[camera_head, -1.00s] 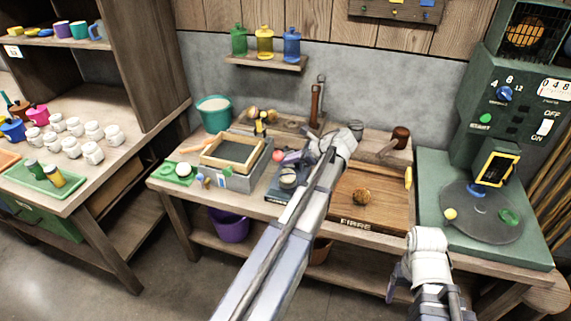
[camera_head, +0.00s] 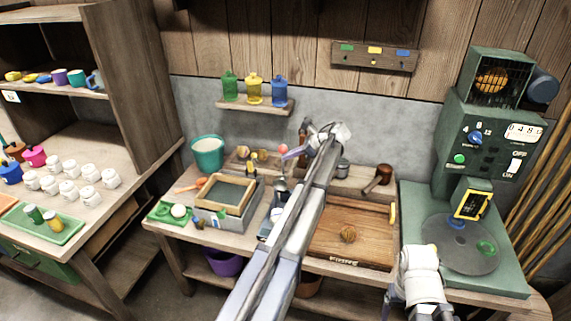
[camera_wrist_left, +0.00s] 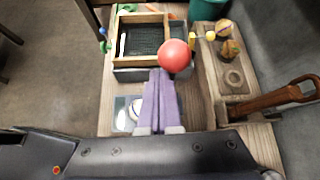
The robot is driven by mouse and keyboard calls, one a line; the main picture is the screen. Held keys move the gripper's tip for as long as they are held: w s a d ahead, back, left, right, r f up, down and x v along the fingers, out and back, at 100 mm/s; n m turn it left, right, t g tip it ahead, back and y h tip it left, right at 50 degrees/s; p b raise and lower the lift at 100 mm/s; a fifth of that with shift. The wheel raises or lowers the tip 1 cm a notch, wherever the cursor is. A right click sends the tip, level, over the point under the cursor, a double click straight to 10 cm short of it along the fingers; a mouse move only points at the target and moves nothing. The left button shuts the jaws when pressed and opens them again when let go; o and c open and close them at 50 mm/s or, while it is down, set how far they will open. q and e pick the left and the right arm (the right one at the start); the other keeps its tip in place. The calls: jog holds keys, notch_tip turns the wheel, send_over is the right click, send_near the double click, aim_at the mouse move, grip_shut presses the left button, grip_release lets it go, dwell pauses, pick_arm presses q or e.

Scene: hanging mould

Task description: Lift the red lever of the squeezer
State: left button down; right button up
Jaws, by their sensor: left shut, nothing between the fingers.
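The lever's red ball knob (camera_head: 284,149) is raised above the squeezer's dark base (camera_head: 266,227). A silver rounded part (camera_head: 281,186) shows below the knob. My left gripper (camera_head: 291,154) is shut and empty, right by the knob. In the left wrist view the red knob (camera_wrist_left: 174,56) is just beyond the closed purple fingertips (camera_wrist_left: 160,72); whether they touch is unclear. Part of the squeezer (camera_wrist_left: 128,112) shows left of the fingers. My left forearm hides part of the squeezer in the head view. My right arm is at the lower right; its gripper does not show.
A wooden-framed box (camera_head: 226,200) and a teal bucket (camera_head: 208,152) stand left of the squeezer. A wooden board (camera_head: 350,215) with a brown ball lies right of my arm. A brown-handled tool (camera_wrist_left: 280,98) stands close on the right in the wrist view. A green machine (camera_head: 470,180) is at far right.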

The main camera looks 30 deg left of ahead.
pick_arm(q)
jog(key=shift+w+a+r, duration=0.1)
jog(key=shift+w+a, duration=0.1)
jog(key=shift+w, duration=0.5)
jog(key=shift+w+a+r, duration=0.1)
jog(key=shift+w+a, duration=0.1)
jog(key=shift+w, duration=0.55)
jog(key=shift+w+a+r, duration=0.1)
jog(key=shift+w+a, duration=0.1)
jog(key=shift+w, duration=0.6)
jog(key=s+d+f+b, duration=0.1)
jog(key=s+d+f, duration=0.1)
jog(key=s+d, duration=0.15)
jog(key=w+d+r+p, duration=0.2)
jog(key=w+d, duration=0.3)
jog(key=w, duration=0.1)
jog(key=shift+w+d+r, duration=0.2)
jog(key=shift+w, duration=0.1)
